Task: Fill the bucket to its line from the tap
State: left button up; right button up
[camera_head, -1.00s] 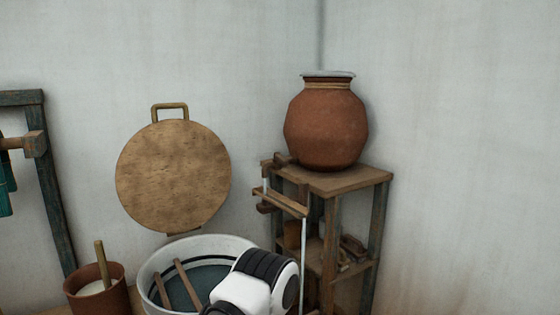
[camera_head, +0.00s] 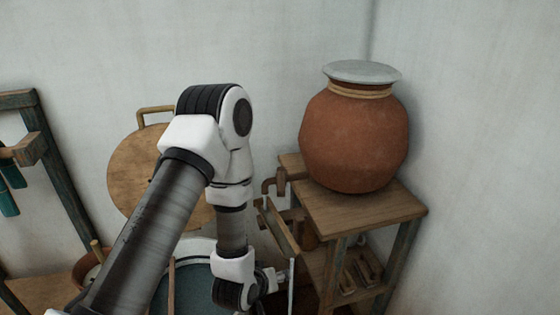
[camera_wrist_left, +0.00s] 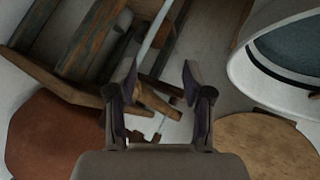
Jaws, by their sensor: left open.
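A brown tap-like fitting (camera_head: 270,187) sticks out left from the stand under the jar. A wooden bar (camera_head: 278,225) slopes below it, with a thin pale upright strip (camera_head: 291,288) under its end; I cannot tell whether this is water or a rod. A white tub (camera_wrist_left: 249,68) with a dark line inside its wall and dark teal contents is largely hidden by my arm in the head view; I cannot tell if it is the bucket. My left gripper (camera_wrist_left: 160,74) is open and empty, with wooden pieces (camera_wrist_left: 155,100) seen beyond its fingers. My right gripper is not in view.
A clay jar (camera_head: 354,140) with a grey lid stands on a wooden shelf stand (camera_head: 375,212) in the corner. A round wooden board (camera_head: 130,175) leans on the wall, partly behind my arm. A brown pot (camera_head: 85,268) with a stick is at lower left, beside a wooden frame (camera_head: 55,165).

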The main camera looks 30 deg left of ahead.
aim_at(278, 192)
pick_arm(q)
jog(key=w+a+r+n+t+y, duration=0.1)
jog(key=w+a+r+n+t, duration=0.1)
jog(key=r, duration=0.3)
jog(key=w+a+r+n+t+y, duration=0.1)
jog(key=w+a+r+n+t, duration=0.1)
jog(key=r, duration=0.4)
jog(key=w+a+r+n+t+y, duration=0.1)
jog(key=w+a+r+n+t, duration=0.1)
jog(key=w+r, duration=0.2)
jog(key=shift+w+a+r+n, duration=0.15)
jog(key=shift+a+r, duration=0.05)
jog(key=shift+r, duration=0.25)
jog(key=shift+w+a+r+n, duration=0.15)
jog(key=shift+r, duration=0.25)
jog(key=p+x, duration=0.1)
jog(key=x, duration=0.6)
jog(key=shift+w+f, duration=0.15)
jog(key=shift+d, duration=0.1)
grip_shut()
